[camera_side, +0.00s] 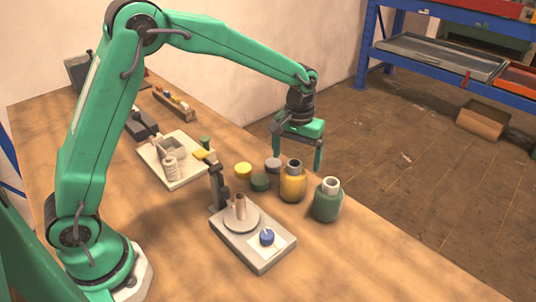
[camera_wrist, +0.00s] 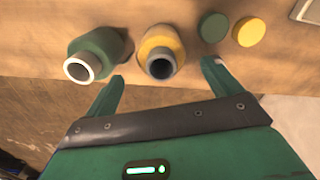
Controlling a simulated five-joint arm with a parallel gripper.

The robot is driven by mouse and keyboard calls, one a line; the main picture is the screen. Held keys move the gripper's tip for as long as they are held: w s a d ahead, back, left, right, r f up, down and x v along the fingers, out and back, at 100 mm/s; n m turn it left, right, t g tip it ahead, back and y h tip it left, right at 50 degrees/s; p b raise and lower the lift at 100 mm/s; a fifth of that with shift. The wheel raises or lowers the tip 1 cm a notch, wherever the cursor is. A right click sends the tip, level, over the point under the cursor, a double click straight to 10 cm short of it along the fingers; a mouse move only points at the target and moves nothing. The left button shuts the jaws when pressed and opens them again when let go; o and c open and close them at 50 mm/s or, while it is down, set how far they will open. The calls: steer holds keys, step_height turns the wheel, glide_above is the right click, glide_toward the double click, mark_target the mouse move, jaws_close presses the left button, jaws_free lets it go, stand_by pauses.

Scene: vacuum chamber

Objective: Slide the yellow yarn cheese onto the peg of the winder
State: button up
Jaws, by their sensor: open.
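The yellow yarn cheese (camera_side: 293,187) stands upright on the bench with a dark grey hollow core showing at its top. In the wrist view the yellow yarn cheese (camera_wrist: 154,42) appears just beyond and between my fingertips. My gripper (camera_side: 298,158) is open and empty, pointing down close behind the cheese in the side view; contact cannot be told. My gripper's two fingers (camera_wrist: 162,71) also show in the wrist view. The winder (camera_side: 265,255) is at the front, with a brown upright peg (camera_side: 240,206) on a round plate and a blue knob (camera_side: 267,237). The peg is bare.
A green yarn cheese (camera_side: 327,203) with a pale core stands right of the yellow one. A yellow disc (camera_side: 243,170), green disc (camera_side: 260,183) and grey disc (camera_side: 272,165) lie to its left. A pale tray (camera_side: 189,176) with parts lies farther left. The right front bench is clear.

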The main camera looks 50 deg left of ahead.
mark_target(295, 165)
steer(key=shift+s+f, duration=0.15)
steer(key=shift+f, duration=3.65)
steer(key=c, duration=1.1)
steer(key=shift+r, duration=0.15)
steer(key=shift+r, duration=0.55)
steer(key=r, duration=0.3)
steer(key=shift+s+d+r, duration=0.1)
steer(key=shift+s+d, duration=0.05)
steer(key=shift+d, duration=0.05)
steer(key=s+d+r, duration=0.4)
steer(key=d, duration=0.1)
steer(key=s+d+r, duration=0.2)
steer(key=s+d, duration=0.1)
steer(key=shift+s+d+r, duration=0.1)
steer(key=shift+d+r, duration=0.1)
